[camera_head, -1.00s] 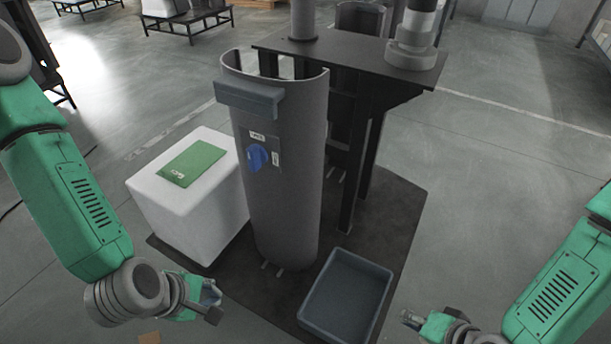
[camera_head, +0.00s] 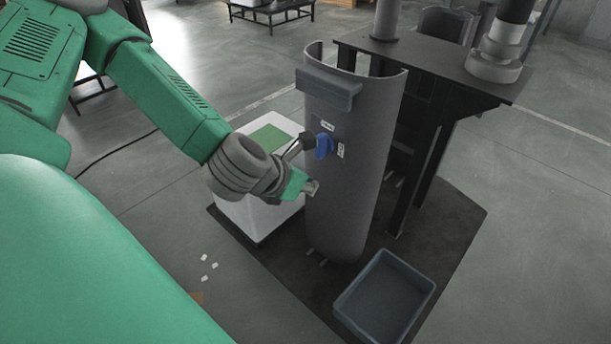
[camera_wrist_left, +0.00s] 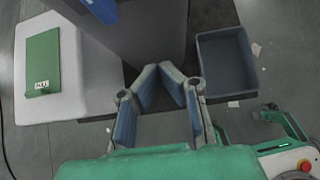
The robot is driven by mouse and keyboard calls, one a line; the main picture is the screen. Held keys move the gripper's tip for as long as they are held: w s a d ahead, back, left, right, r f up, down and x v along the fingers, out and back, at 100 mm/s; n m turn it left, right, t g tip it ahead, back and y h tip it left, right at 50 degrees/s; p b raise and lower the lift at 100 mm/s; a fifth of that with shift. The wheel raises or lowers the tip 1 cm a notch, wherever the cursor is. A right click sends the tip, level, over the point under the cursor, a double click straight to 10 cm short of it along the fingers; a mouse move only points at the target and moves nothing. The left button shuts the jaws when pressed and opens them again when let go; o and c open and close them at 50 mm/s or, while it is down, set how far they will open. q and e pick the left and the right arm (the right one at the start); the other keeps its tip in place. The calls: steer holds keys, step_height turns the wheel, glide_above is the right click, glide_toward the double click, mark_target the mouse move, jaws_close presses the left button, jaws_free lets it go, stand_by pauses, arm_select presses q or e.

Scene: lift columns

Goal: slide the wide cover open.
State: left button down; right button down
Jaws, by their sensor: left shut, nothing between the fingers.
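The wide cover (camera_head: 350,170) is a tall, grey, curved upright shell with a bar-shaped grey handle (camera_head: 328,87) near its top and a blue knob (camera_head: 324,146) on its front. My left gripper (camera_head: 306,168) is in front of the cover's left side, just below and left of the knob. Whether it touches the cover I cannot tell. In the left wrist view its fingers (camera_wrist_left: 166,72) are shut with nothing between them, and the dark cover (camera_wrist_left: 155,30) rises just beyond. My right gripper is not in view.
A white box (camera_head: 262,212) with a green sheet (camera_head: 271,138) on top stands close left of the cover. A blue-grey tray (camera_head: 348,310) lies at its front right. A dark platform (camera_head: 505,92) with columns stands behind. Small white pieces (camera_head: 204,258) lie on the floor.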

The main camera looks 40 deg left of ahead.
mark_target(339, 174)
arm_select(q)
steer(key=b+x, duration=0.1)
steer(key=x, duration=0.2)
steer(key=w+r+b+x, duration=0.1)
steer(key=b+x, duration=0.1)
steer(key=x, duration=0.1)
steer(key=b+x, duration=0.1)
steer(key=x, duration=0.2)
steer(key=shift+w+a, duration=0.2)
steer(key=shift+w, duration=0.3)
steer(key=shift+w+d, duration=0.2)
steer(key=shift+w, duration=0.2)
steer(key=shift+a, duration=0.35)
steer(key=shift+w+d, duration=0.1)
steer(key=shift+w, duration=0.6)
steer(key=shift+d, duration=0.15)
